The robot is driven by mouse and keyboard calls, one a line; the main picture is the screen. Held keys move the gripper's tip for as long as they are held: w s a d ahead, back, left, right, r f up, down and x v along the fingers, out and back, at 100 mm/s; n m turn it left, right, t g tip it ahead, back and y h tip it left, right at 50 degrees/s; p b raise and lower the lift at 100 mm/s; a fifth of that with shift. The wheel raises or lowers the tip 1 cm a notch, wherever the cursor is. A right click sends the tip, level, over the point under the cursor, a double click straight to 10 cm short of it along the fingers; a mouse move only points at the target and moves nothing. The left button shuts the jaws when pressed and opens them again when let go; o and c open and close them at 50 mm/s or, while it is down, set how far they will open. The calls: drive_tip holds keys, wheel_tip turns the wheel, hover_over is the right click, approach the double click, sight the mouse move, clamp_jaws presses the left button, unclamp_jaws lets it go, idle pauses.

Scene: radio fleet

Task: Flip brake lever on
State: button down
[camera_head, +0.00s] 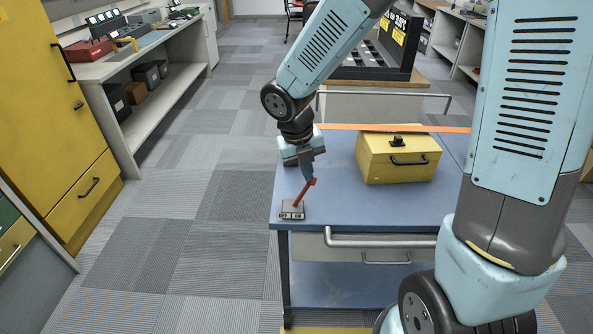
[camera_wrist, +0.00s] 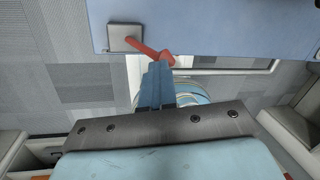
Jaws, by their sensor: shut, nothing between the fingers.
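The brake lever (camera_head: 304,195) is a red handle on a small grey base plate (camera_head: 292,210) at the near left corner of the blue table top. The handle leans up and to the right from the plate. In the wrist view the red lever (camera_wrist: 143,46) runs from the grey plate (camera_wrist: 122,38) to a wider red end. My gripper (camera_head: 309,178) is shut and empty, with its fingertips right at the lever's upper end. In the wrist view my fingertips (camera_wrist: 158,68) overlap or nearly touch that red end; contact is not certain.
A yellow box (camera_head: 398,168) with a black handle stands on the blue table (camera_head: 340,212), right of the lever. A long orange strip (camera_head: 385,127) lies behind it. A rail (camera_head: 380,242) runs along the table's front. The floor left of the table is clear.

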drive_tip(key=d+v, duration=0.2)
drive_tip(key=v, duration=0.9)
drive_tip(key=shift+s+d+r, duration=0.3)
drive_tip(key=shift+s+d, duration=0.05)
